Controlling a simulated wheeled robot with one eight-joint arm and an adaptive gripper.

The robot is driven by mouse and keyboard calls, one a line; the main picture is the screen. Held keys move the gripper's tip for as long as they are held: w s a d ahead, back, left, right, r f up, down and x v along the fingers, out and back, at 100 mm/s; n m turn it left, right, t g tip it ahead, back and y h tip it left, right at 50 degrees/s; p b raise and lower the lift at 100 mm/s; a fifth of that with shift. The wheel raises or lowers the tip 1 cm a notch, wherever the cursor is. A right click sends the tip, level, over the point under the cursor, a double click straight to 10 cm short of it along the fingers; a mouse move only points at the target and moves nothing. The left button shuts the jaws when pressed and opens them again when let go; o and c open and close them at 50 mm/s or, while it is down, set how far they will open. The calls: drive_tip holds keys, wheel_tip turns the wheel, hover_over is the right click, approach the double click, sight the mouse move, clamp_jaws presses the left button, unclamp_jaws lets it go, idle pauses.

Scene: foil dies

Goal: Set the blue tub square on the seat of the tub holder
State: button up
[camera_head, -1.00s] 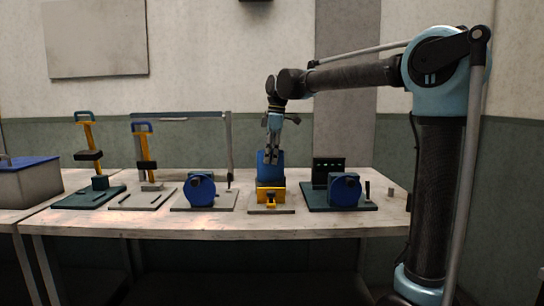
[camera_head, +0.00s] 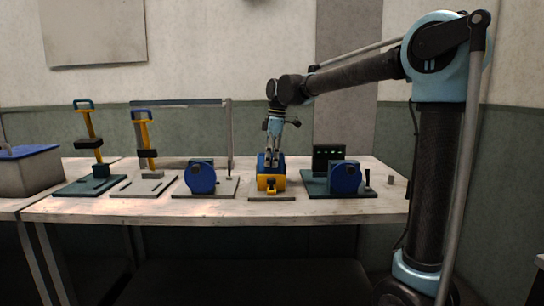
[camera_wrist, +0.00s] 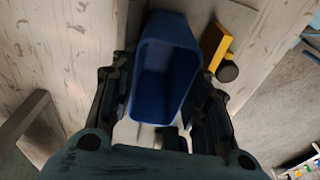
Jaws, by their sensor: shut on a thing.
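The blue tub (camera_head: 262,164) is at the middle of the table, just behind the yellow front (camera_head: 287,182) of the tub holder. In the wrist view the open blue tub (camera_wrist: 165,62) sits between my fingers, its hollow empty. My gripper (camera_head: 273,148) points down from above and is shut on the tub; its fingers flank the tub in the wrist view (camera_wrist: 163,103). A yellow holder part (camera_wrist: 214,45) with a dark knob (camera_wrist: 228,71) lies just right of the tub there. The seat under the tub is hidden, so I cannot tell whether the tub touches it.
A blue round-faced device (camera_head: 200,178) stands left of the holder and another (camera_head: 346,178) right of it. Two stands with yellow uprights (camera_head: 93,130), (camera_head: 144,133) are further left. A grey box with a blue lid (camera_head: 28,172) is at far left. The table's front strip is clear.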

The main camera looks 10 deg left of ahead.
drive_tip(key=shift+f, duration=0.2)
drive_tip(key=o, duration=1.2)
